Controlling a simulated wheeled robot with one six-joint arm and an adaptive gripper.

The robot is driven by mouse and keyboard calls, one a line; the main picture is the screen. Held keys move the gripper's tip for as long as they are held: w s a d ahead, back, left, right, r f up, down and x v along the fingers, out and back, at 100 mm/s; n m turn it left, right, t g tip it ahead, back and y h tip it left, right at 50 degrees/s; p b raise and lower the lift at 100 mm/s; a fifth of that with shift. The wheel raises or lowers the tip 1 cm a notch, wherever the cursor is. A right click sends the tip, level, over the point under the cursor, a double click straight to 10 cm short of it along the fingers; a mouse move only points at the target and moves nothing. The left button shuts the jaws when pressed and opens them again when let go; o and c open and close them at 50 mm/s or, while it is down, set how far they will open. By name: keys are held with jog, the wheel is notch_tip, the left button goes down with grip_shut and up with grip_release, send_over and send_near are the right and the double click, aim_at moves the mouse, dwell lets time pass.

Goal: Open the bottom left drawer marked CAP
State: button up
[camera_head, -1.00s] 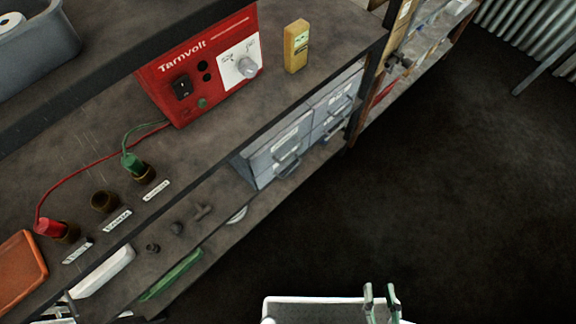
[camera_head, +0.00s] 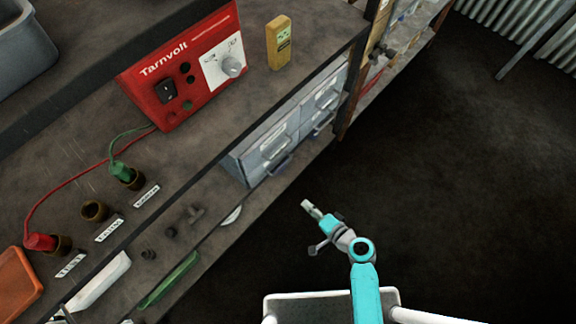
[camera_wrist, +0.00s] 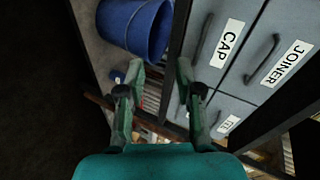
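A grey drawer cabinet (camera_head: 235,170) sits on the shelf under the bench in the head view. Its labels are too small to read there. In the wrist view, the drawer marked CAP (camera_wrist: 241,58) is upper right, with a dark bar handle (camera_wrist: 206,38) beside its label. It looks shut. A drawer marked JOINER (camera_wrist: 285,72) adjoins it. My gripper (camera_wrist: 160,73) is open and empty; its two fingers stand apart, left of and below the CAP handle in the picture, not touching it. In the head view, my gripper (camera_head: 309,224) is in front of the cabinet, apart from it.
A blue bucket (camera_wrist: 137,27) shows left of the drawers in the wrist view. The bench holds a red Tarnvolt box (camera_head: 150,92) and a yellow device (camera_head: 279,45). A dark post (camera_head: 356,85) stands right of the cabinet. The floor (camera_head: 450,170) at right is clear.

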aim_at(283, 166)
jog(key=w+a+y, duration=0.1)
jog(key=w+a, duration=0.2)
jog(key=w, duration=0.2)
jog(key=w+a+y, duration=0.1)
jog(key=w+a, duration=0.2)
jog(key=w, duration=0.2)
jog(key=w+a+r, duration=0.1)
jog(key=w+a, duration=0.1)
jog(key=w, duration=0.3)
jog(key=shift+w+a+m+t+y, duration=0.15)
jog(key=shift+a+m+t+y, duration=0.15)
jog(key=shift+a+y, duration=0.1)
grip_shut()
